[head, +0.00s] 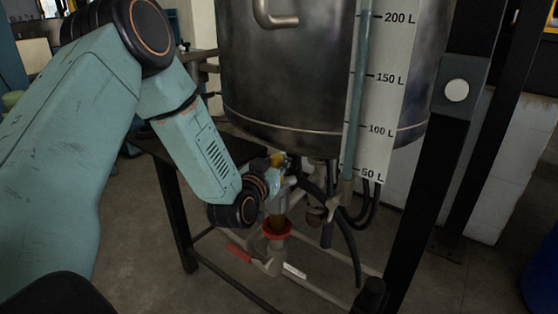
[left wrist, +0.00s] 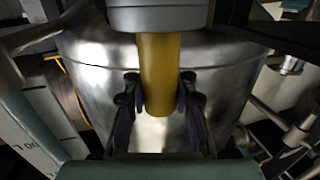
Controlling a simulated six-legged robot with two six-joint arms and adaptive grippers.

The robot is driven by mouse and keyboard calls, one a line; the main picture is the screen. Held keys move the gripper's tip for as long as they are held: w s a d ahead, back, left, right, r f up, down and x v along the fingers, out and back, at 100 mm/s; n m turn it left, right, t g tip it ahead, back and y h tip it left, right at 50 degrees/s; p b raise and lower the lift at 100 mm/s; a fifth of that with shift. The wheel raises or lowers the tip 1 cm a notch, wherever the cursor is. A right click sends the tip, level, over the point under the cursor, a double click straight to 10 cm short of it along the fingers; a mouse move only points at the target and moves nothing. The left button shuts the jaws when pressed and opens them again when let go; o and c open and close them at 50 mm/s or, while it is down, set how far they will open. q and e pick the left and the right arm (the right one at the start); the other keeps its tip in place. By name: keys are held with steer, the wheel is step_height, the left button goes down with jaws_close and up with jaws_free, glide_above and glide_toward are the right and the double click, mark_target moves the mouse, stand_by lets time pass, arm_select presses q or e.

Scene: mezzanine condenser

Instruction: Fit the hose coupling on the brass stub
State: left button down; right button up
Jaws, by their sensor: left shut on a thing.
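My left gripper (head: 282,186) is below the steel tank, shut on a yellow cylindrical piece, which I take to be the hose coupling. In the left wrist view, the yellow cylinder (left wrist: 159,78) lies between the two fingers of the left gripper (left wrist: 160,98), with a wide grey body at its upper end. In the head view a brownish-yellow part (head: 277,218) shows just under the gripper, above a red ring (head: 277,230). I cannot tell whether it is the brass stub or part of the coupling, nor whether the two touch. My right gripper is not in view.
The steel tank (head: 285,75) with its litre scale (head: 385,85) hangs above. Dark hoses (head: 347,235) hang to the right of the gripper. A red lever (head: 239,253) and pale pipes lie below. A black frame post (head: 432,170) stands at right.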

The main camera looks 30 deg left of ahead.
arm_select(q)
steer(key=shift+r+p, duration=0.1)
steer(key=shift+p, duration=0.3)
stand_by(1.3)
steer(key=shift+f+b, duration=2.45)
steer(key=shift+f, duration=0.9)
steer(key=c, duration=1.1)
jaws_free()
steer(key=shift+c, duration=0.2)
steer(key=shift+o, duration=0.7)
steer(key=shift+f, duration=0.1)
steer(key=shift+s, duration=0.15)
steer(key=s+d+r, duration=0.1)
steer(key=s+d, duration=0.1)
steer(key=s, duration=0.9)
steer(key=shift+s, duration=0.3)
